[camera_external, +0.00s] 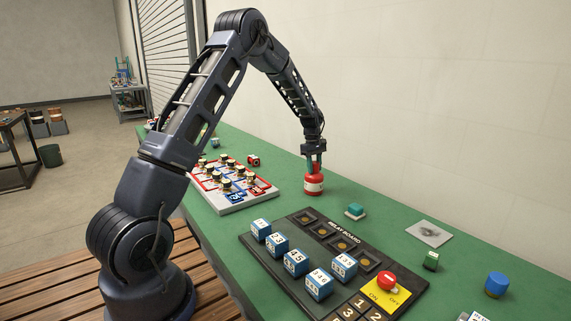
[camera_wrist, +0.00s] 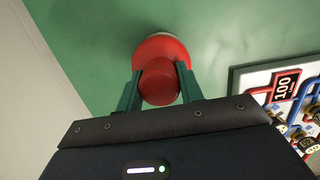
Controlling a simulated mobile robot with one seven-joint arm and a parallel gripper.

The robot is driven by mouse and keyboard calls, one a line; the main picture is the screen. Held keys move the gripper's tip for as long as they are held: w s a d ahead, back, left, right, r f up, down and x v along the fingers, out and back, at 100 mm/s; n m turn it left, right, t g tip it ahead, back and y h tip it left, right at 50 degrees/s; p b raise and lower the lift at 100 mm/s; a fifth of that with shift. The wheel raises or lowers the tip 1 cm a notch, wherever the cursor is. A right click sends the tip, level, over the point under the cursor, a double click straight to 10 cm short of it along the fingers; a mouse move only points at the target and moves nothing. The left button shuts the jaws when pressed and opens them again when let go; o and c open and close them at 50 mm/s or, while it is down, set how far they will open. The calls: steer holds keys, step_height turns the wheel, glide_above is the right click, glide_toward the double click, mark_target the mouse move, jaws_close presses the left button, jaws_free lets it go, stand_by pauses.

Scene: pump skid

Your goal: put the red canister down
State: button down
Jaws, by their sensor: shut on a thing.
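The red canister (camera_external: 314,185) has a pale label band and stands upright at the green table's surface, near the wall side. I cannot tell whether its base touches the table or hangs just above it. My gripper (camera_external: 315,168) points straight down over it and is shut on its top. In the wrist view, the two green fingers (camera_wrist: 158,88) sit on either side of the canister's round red cap (camera_wrist: 159,80). The wider red body (camera_wrist: 165,48) shows beyond the cap, with a bit of the pale band at its far edge.
A white board with valve-like knobs (camera_external: 232,205) lies left of the canister. The black relay board (camera_external: 262,238) with blue numbered blocks is in front. A teal block (camera_external: 355,211) and a grey plate (camera_external: 429,234) lie to the right. The green table (camera_external: 290,198) is bare close around the canister.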

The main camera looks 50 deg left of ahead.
steer(key=c, duration=0.9)
jaws_free()
step_height(320, 180, up, 12)
steer(key=a, duration=0.1)
steer(key=shift+a, duration=0.35)
steer(key=s+d+r+m+t+y, duration=0.1)
steer(key=s+d+r+m, duration=0.3)
steer(key=s+d+r, duration=0.6)
steer(key=s+d+r+m+t, duration=0.1)
steer(key=s+d+r+m, duration=0.4)
steer(key=s+d+r, duration=0.45)
steer(key=s+d+f+m+t, duration=0.1)
steer(key=s+d+m, duration=0.1)
steer(key=s, duration=0.7)
steer(key=s+d+f+m, duration=0.1)
steer(key=s+m, duration=0.3)
steer(key=s, duration=0.6)
steer(key=s+d+f+m+t, duration=0.1)
steer(key=s+d+f+m, duration=0.1)
steer(key=s, duration=0.8)
steer(key=shift+d+m+t+y, duration=0.3)
steer(key=shift+d+m, duration=0.2)
steer(key=shift+d, duration=0.15)
